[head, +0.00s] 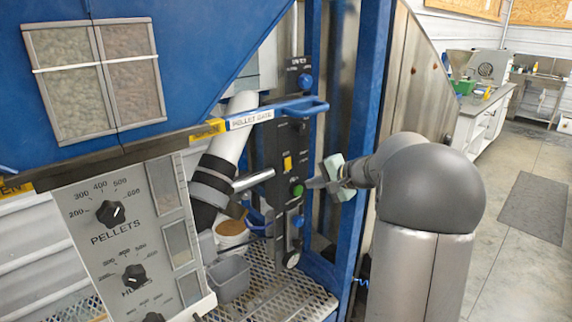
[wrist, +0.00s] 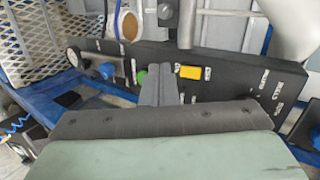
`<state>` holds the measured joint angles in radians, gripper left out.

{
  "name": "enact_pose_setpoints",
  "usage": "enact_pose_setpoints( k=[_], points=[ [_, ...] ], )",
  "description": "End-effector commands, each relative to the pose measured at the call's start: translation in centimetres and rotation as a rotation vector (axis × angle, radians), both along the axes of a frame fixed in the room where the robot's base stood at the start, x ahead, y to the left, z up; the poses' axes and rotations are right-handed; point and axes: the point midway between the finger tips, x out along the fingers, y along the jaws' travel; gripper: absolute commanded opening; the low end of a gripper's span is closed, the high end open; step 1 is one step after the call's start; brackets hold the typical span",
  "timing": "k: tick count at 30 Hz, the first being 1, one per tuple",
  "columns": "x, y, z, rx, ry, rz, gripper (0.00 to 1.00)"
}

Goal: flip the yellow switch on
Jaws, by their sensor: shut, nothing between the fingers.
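The yellow switch (head: 288,163) is on the upright black control panel (head: 270,150), above the green button (head: 297,190). In the wrist view the panel lies sideways, and the yellow switch (wrist: 190,72) is just right of my fingertips. My gripper (head: 311,183) is shut and empty in front of the panel, a little right of and below the switch. In the wrist view my closed fingers (wrist: 161,80) point between the green button (wrist: 141,78) and the yellow switch. I cannot tell whether the fingertips touch the panel, or the switch's exact position.
Blue knobs (head: 305,81) sit on the same panel. A blue handle (head: 300,106) marked pellet gate juts out above the switch. A metal bar (head: 253,179) is left of the panel.

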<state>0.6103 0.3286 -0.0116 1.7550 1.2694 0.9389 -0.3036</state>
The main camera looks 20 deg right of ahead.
Motion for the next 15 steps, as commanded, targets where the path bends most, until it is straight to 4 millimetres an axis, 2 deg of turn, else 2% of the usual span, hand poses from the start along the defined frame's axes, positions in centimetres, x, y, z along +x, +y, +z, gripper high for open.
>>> enact_pose_setpoints(
  k=[1,3,6,15],
  points=[
    [0.7,-2.2,0.6,0.022,-0.028,-0.044,0.00],
    [1.3,-4.1,1.1,0.042,-0.062,-0.083,0.00],
    [1.7,-5.6,1.6,0.059,-0.089,-0.115,0.00],
    [1.8,-5.9,1.6,0.063,-0.095,-0.122,0.00]
  ],
)
